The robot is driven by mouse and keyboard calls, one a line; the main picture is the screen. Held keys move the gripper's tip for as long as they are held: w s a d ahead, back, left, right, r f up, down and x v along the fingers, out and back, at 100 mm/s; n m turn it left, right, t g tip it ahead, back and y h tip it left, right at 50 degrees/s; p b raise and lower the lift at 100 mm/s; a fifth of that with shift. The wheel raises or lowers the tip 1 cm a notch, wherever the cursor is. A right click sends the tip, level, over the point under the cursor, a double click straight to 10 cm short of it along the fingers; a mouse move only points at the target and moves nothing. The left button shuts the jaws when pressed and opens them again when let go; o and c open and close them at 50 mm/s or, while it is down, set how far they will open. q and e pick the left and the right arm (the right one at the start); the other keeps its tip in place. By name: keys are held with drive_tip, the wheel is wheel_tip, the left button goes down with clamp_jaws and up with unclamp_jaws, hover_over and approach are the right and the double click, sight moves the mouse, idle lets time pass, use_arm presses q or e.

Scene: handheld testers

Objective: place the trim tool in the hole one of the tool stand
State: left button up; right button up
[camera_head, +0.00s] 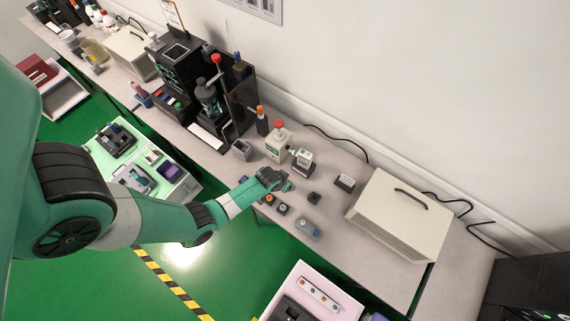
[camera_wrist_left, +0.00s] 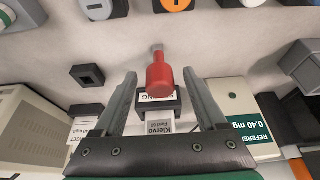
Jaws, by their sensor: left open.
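In the left wrist view, a tool with a red handle and short grey shaft (camera_wrist_left: 159,76), apparently the trim tool, shows between the spread fingers of my left gripper (camera_wrist_left: 160,85). The fingers are on either side of it, with gaps visible. What supports the tool is unclear. In the head view my left gripper (camera_head: 287,185) is low over the bench, and the tool is not clearly seen. A small black block with a slot (camera_wrist_left: 87,75) sits at the left of the wrist view, also in the head view (camera_head: 314,198); I cannot tell whether it is the tool stand. My right gripper is not in view.
A large beige case (camera_head: 400,218) is to the right. Several small round-topped items lie along the front edge. Bare bench (camera_head: 337,236) lies before the case.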

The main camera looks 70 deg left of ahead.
use_arm(q)
clamp_jaws()
drive_tip(key=shift+r, duration=0.1)
drive_tip(key=shift+r+p, duration=0.4)
drive_tip(key=shift+r, duration=0.05)
wheel_tip(320, 180, up, 3)
drive_tip(key=shift+f+p, duration=0.1)
drive_tip(key=shift+p, duration=1.15)
drive_tip(key=s+d+r+p, duration=0.3)
drive_tip(key=s+r+p, duration=0.5)
drive_tip(key=s, duration=0.5)
drive_tip(key=shift+s+d+r, duration=0.15)
drive_tip(key=shift+s+r, duration=0.15)
drive_tip(key=shift+r, duration=0.3)
